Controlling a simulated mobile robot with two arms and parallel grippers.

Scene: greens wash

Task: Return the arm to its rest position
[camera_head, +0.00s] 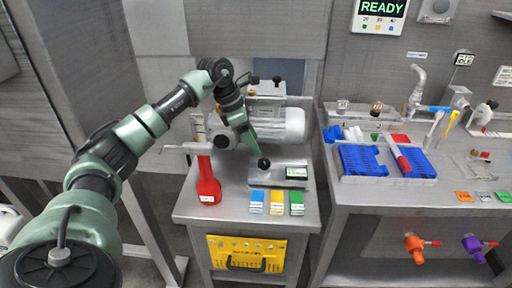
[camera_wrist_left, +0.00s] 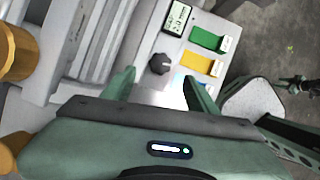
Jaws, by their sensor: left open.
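My left arm reaches in from the left, bent at the elbow. Its left gripper (camera_head: 254,148) hangs just above a black knob (camera_head: 264,163) on a grey control panel (camera_head: 276,181). In the left wrist view the two green fingers of the left gripper (camera_wrist_left: 160,86) are apart, with nothing held between them. The black knob (camera_wrist_left: 160,64) sits beyond the fingertips, and no contact shows. My right gripper is not in view.
Blue, yellow and green tags (camera_head: 277,201) line the front edge. A bench with blue racks (camera_head: 362,161) stands at right.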

